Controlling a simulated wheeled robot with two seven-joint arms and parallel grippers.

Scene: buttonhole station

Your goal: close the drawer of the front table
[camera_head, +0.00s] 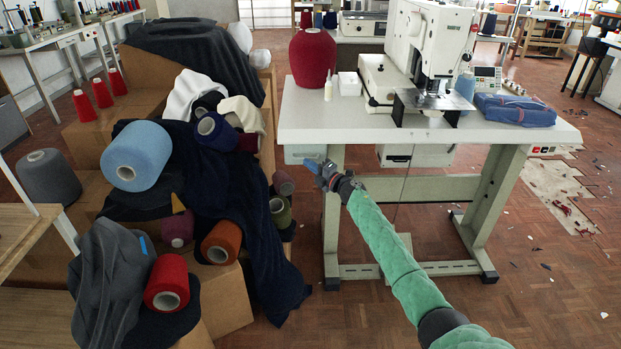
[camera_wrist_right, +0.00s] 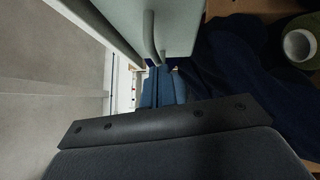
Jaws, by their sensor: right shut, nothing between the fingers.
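The front table (camera_head: 300,118) has a pale grey-green drawer (camera_head: 303,154) under the left end of its top. The drawer's front and its curved handle (camera_wrist_right: 149,38) show large in the right wrist view (camera_wrist_right: 182,25). My right gripper (camera_head: 314,165) is at the drawer front, just below the table edge, with its blue fingers shut and empty. In the wrist view the fingertips (camera_wrist_right: 160,74) lie close to the lower end of the handle; I cannot tell whether they touch it. How far the drawer stands open cannot be told. My left gripper is out of view.
Boxes with dark cloth (camera_head: 225,190) and yarn cones crowd the left.

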